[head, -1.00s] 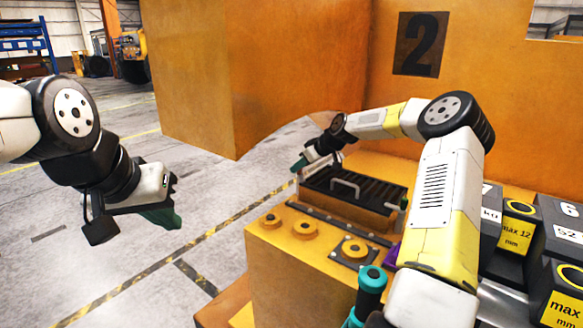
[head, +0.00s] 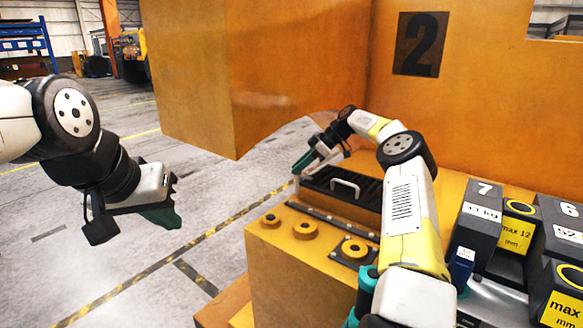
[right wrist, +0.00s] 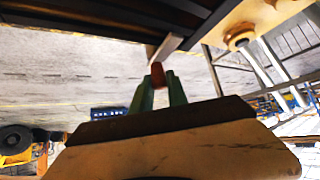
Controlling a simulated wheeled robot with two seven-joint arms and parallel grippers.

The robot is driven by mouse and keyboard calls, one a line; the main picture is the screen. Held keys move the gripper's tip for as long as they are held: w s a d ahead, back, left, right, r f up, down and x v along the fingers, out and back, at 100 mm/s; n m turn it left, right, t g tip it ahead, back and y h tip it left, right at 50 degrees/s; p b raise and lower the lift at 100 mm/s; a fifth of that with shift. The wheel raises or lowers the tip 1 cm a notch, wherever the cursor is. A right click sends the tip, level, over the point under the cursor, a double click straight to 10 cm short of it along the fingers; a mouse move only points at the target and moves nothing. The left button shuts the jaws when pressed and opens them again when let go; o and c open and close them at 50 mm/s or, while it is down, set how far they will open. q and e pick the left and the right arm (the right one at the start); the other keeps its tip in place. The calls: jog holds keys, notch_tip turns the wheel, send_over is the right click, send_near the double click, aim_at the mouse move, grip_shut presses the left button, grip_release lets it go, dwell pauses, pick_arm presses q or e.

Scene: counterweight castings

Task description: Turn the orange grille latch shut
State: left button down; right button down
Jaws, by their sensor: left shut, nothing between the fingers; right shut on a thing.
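The grille (head: 330,204) is a dark slatted panel with a pale handle, on top of the orange machine body. My right gripper (head: 302,162) is at its far left corner. In the right wrist view its green fingers (right wrist: 157,92) are shut on the small orange-red end of the latch (right wrist: 158,72). A pale metal bar runs from there up to the grille's edge. The latch is too small and hidden to make out in the head view. My left gripper (head: 162,217) is shut and empty, over the floor at left.
Round yellow knobs (head: 305,229) sit on the machine in front of the grille. Black weights (head: 480,215) with number labels stand at right. A large orange block (head: 200,80) hangs behind, left of the grille. The floor at left is clear.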

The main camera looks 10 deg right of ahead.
jog(key=shift+f, duration=0.2)
dwell(0.3)
jog(key=c, duration=1.3)
grip_release()
jog(key=shift+r, duration=0.1)
jog(key=v, duration=0.7)
jog(key=shift+d+r, duration=0.2)
jog(key=shift+d, duration=0.1)
